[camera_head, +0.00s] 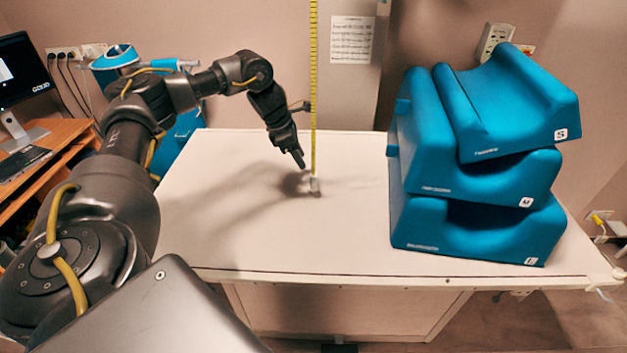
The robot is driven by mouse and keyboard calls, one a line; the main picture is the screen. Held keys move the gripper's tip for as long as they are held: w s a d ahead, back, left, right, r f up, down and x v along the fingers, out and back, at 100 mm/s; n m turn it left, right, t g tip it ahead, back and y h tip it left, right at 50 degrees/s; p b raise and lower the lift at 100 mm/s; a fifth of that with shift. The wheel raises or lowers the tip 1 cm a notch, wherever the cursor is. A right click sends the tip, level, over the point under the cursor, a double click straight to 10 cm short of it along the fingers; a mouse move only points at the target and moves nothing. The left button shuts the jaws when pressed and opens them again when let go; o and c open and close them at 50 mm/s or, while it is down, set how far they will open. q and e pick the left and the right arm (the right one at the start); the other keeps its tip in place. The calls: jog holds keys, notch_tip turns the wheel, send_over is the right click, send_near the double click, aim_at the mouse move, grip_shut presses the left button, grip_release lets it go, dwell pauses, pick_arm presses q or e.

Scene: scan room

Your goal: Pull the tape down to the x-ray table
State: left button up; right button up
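The yellow measuring tape (314,90) hangs straight down from above the top of the picture. Its small grey end piece (315,187) appears at or just above the white x-ray table top (240,235); I cannot tell if they touch. My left gripper (299,158) points down just left of the tape, a little above the end piece, with a narrow gap showing between them. Its fingers overlap in this view, so their opening is hidden. My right gripper is not in view.
Blue foam supports (470,225) are stacked on the right of the table. A wooden desk (45,165) with a monitor (18,75) stands at the left. A wall with a paper notice (352,40) is behind. The table's front middle is clear.

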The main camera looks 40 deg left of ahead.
aim_at(311, 175)
pick_arm(q)
jog(key=p+x, duration=0.3)
jog(key=x, duration=0.6)
jog(key=shift+f, duration=0.15)
jog(key=shift+x, duration=0.75)
jog(key=shift+c, duration=0.4)
grip_shut()
